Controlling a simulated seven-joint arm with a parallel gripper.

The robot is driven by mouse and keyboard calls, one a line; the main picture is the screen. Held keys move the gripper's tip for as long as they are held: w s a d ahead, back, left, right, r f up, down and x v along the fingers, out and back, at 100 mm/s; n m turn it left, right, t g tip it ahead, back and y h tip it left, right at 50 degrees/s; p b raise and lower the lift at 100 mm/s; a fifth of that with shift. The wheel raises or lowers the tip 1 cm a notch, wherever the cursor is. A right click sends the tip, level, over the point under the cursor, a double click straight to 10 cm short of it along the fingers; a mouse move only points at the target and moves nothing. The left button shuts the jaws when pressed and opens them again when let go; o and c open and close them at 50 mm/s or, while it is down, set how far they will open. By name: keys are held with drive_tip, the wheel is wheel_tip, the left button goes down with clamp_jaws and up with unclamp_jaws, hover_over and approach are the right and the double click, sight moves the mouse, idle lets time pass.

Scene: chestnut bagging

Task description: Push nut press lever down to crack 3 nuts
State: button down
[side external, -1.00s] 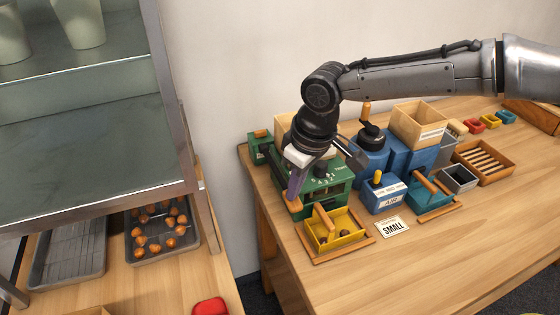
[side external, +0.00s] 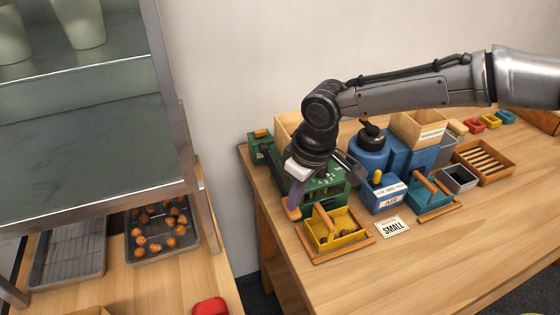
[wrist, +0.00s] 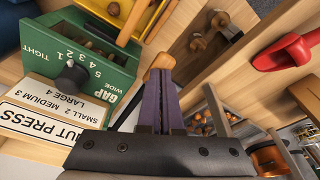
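The green nut press (side external: 325,185) stands on the table, with its gap dial facing the wrist view (wrist: 95,52). Its lever has a wooden handle (side external: 292,213), which also shows just beyond my fingertips in the wrist view (wrist: 162,62). My gripper (side external: 294,205) is over the lever end, with its purple fingers close together and their tips against the handle. The handle is not visibly between the fingers. The lever is low, in front of the press body. A yellow tray (side external: 308,236) with some brown nuts stands in front of the press.
Blue machines (side external: 385,195) and a teal tray (side external: 432,200) stand close on the right. A SMALL card (side external: 393,227) lies in front. A pan of chestnuts (side external: 130,228) is on the left table, across a gap. The table's front right is clear.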

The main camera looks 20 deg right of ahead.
drive_tip(key=shift+s+f, duration=0.1)
drive_tip(key=shift+f, duration=0.3)
wheel_tip(320, 180, up, 10)
drive_tip(key=w, duration=0.1)
drive_tip(key=shift+w, duration=0.15)
drive_tip(key=shift+a, duration=0.1)
idle(0.5)
drive_tip(key=v, duration=0.4)
drive_tip(key=shift+w+a+r, duration=0.2)
drive_tip(key=shift+w+r, duration=0.15)
drive_tip(key=shift+r, duration=0.15)
